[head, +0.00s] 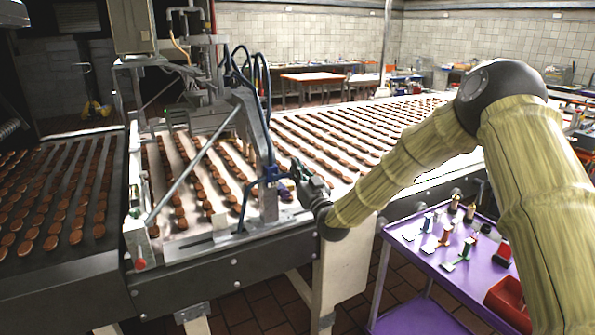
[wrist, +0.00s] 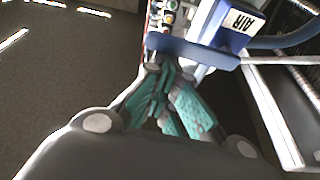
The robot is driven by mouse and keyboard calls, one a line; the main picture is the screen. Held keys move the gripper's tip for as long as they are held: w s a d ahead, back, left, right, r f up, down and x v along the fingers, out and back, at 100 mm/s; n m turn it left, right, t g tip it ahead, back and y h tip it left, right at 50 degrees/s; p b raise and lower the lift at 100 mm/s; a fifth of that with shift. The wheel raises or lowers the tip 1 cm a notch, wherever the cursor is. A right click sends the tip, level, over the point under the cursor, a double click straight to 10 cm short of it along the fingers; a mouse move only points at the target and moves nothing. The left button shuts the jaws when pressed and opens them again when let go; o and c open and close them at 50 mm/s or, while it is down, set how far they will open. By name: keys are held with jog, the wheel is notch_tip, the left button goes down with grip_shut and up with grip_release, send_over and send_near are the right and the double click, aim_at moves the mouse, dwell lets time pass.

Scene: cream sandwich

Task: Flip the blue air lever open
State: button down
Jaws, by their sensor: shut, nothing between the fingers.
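The blue air lever (wrist: 195,52) is a flat blue bar lying across the upper middle of the wrist view, just beyond my fingertips. A white label reading AIR (wrist: 240,21), upside down in this view, sits above it on a blue and white body. In the head view the blue lever (head: 272,173) is on the machine's upright post, small and partly hidden by my gripper. My gripper (wrist: 160,66) has teal finger pads and its tips are together, empty, close to the lever's left end. I cannot tell whether they touch. In the head view my gripper (head: 298,168) is right of the post.
A metal frame with blue hoses (head: 262,85) rises over the conveyor (head: 330,125) with rows of brown biscuits. A diagonal rod (head: 190,170) crosses the frame on the left. A purple cart (head: 425,262) with small tools and a red bin (head: 508,300) stands right.

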jog(key=shift+f+m+b, duration=0.2)
jog(key=shift+m+b, duration=0.1)
jog(key=shift+s+a+f+m+g+h+b, duration=0.4)
jog(key=shift+f+m+h+b, duration=0.9)
jog(key=shift+m+b, duration=1.55)
jog(key=shift+s+a+f+m+g+h+b, duration=0.1)
jog(key=shift+a+f+m+g+h+b, duration=0.85)
jog(key=shift+m, duration=3.05)
jog(key=shift+s+a+f+m+t+h+b, duration=0.2)
jog(key=shift+f+m+h+b, duration=1.4)
jog(key=shift+m+b, duration=1.65)
jog(key=shift+f+m+y, duration=0.3)
jog(key=shift+f+y, duration=0.05)
jog(key=w+d, duration=0.2)
jog(key=d, duration=0.2)
jog(key=s+b, duration=0.1)
jog(key=s, duration=0.9)
jog(key=shift+d, duration=0.45)
